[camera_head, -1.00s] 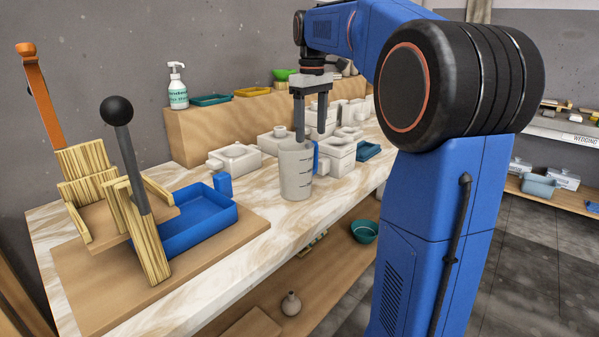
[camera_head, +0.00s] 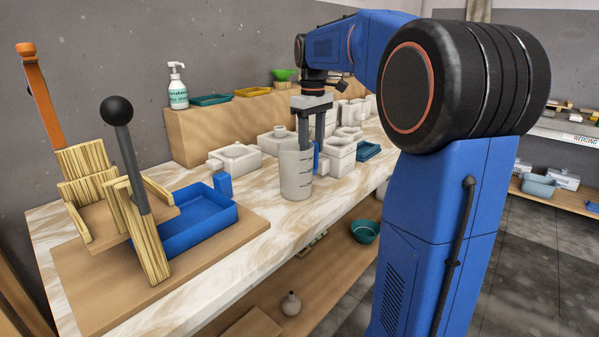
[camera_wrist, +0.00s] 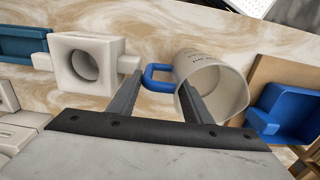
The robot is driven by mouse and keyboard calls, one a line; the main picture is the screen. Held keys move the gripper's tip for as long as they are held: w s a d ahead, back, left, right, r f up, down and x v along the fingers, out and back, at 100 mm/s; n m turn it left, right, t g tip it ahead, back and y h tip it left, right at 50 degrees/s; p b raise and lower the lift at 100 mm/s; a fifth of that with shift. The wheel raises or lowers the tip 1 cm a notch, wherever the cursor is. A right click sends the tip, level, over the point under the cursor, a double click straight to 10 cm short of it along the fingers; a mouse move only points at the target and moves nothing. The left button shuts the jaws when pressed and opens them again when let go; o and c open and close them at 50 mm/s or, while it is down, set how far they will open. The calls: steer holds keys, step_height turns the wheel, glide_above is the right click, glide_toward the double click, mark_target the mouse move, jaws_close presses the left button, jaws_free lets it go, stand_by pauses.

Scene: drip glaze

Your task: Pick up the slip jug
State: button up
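The slip jug (camera_head: 296,172) is a pale grey cup with measuring marks and a blue handle. It stands upright on the marbled bench top. In the wrist view, its mouth and wall (camera_wrist: 213,70) are at right and its blue handle (camera_wrist: 160,76) points left. My gripper (camera_head: 312,148) is low over the jug, fingers pointing down. It is open, with the handle showing between the fingers (camera_wrist: 158,92). One finger overlaps the jug's mouth and seems to reach into it; the other is beyond the handle. Finger contact cannot be told.
White moulds (camera_head: 235,159) stand behind and beside the jug, one close to the outer finger. A blue tray (camera_head: 200,222) and a wooden lever press (camera_head: 128,222) stand at left. A soap bottle (camera_head: 177,88) is on the raised shelf. The bench front is clear.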

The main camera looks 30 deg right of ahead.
jaws_close()
